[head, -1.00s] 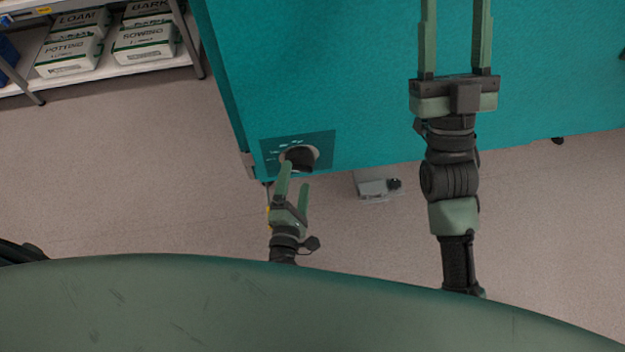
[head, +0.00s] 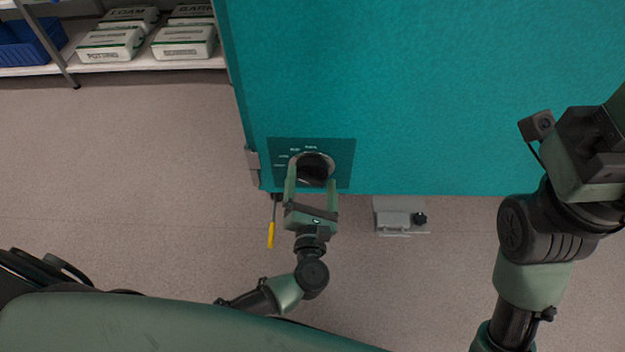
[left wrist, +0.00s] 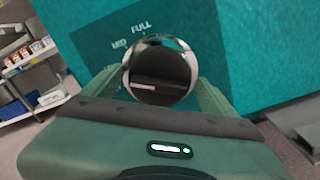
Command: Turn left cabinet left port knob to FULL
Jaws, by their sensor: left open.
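The port knob (head: 313,168) is a dark round dial with a shiny rim on a darker teal panel (head: 342,150) at the lower left of the teal cabinet (head: 430,90). It also shows in the left wrist view (left wrist: 160,72), with a raised dark grip bar across it and the labels MID and FULL above and to its left. My left gripper (head: 311,184) is open, its fingers on either side of the knob's lower part. I cannot tell whether they touch it. My right arm stands at the right; its gripper (head: 606,130) is partly cut off by the frame edge.
A yellow-handled tool (head: 271,234) hangs by the cabinet's lower left corner. A grey box with a black knob (head: 401,215) sits below the cabinet's edge. A shelf with labelled bags (head: 184,42) and a blue bin (head: 28,45) stands at the upper left. The floor between is clear.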

